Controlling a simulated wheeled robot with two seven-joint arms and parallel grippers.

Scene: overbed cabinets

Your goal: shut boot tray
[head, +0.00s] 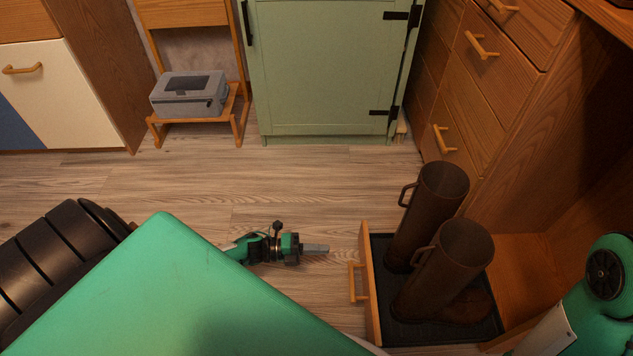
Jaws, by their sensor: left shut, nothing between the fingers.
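The boot tray (376,276) is a low wooden drawer with a dark liner, pulled out from the wooden cabinet at the lower right. Its wooden handle (356,283) is on the front panel, facing left. Two tall brown boots (428,215) stand in it, one nearer (446,270). My left gripper (324,248) is shut and empty, above the floor just left of the tray front, apart from the handle. My right arm comes in at the lower right; its gripper is not in view.
The wooden cabinet (497,108) with drawers rises on the right. A green cabinet (325,70) stands at the back, beside a wooden stand holding a grey box (188,95). The wood floor (225,180) between is clear.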

